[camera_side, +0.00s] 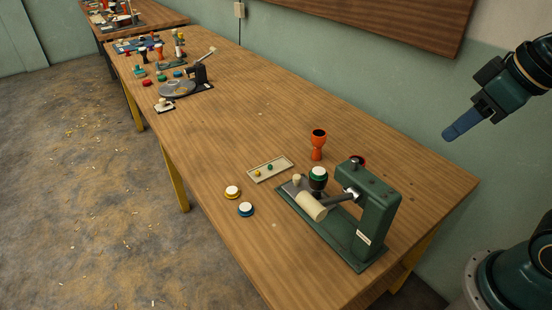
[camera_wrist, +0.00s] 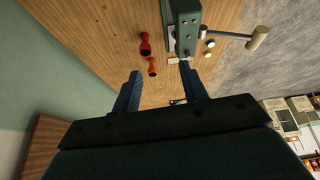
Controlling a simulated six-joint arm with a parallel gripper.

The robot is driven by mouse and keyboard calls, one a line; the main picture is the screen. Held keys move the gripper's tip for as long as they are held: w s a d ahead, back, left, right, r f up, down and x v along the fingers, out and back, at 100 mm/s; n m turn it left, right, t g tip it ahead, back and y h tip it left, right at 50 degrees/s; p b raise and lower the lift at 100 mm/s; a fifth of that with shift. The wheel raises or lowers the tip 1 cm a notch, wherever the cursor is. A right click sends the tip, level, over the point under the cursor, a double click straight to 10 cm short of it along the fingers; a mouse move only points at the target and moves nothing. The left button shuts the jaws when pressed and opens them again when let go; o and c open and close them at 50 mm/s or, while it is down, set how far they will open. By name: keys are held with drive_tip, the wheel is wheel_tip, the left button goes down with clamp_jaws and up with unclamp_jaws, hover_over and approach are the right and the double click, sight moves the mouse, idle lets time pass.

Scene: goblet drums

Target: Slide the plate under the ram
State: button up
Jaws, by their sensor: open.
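The green press (camera_side: 376,205) stands near the front right of the table; it also shows at the top of the wrist view (camera_wrist: 186,22). Its lever ends in a cream handle (camera_side: 310,206). A grey plate (camera_side: 288,187) shows at the left end of its base, partly hidden by the handle. A dark green goblet drum with a white top (camera_side: 318,178) stands at the plate's far side; I cannot tell whether it is on it. The ram's lower end is hidden. My gripper (camera_side: 448,135) is open and empty, high right of the press, beyond the table's far edge.
An orange goblet (camera_side: 318,146) and a red one (camera_wrist: 145,46) stand behind the press. A shallow tray (camera_side: 284,161) holds small yellow and green pieces. The table's middle is clear.

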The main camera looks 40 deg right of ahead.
drive_tip(key=w+a+n+g, duration=0.1)
drive_tip(key=w+n+g, duration=0.1)
drive_tip(key=w, duration=0.8)
drive_tip(key=n+g, duration=0.3)
drive_tip(key=n, duration=0.3)
hover_over(297, 176)
wheel_tip(297, 176, down, 17)
drive_tip(key=shift+f, duration=0.2)
drive_tip(key=shift+f, duration=0.1)
drive_tip(key=shift+f, duration=6.8)
drive_tip(key=shift+s, duration=0.1)
clamp_jaws()
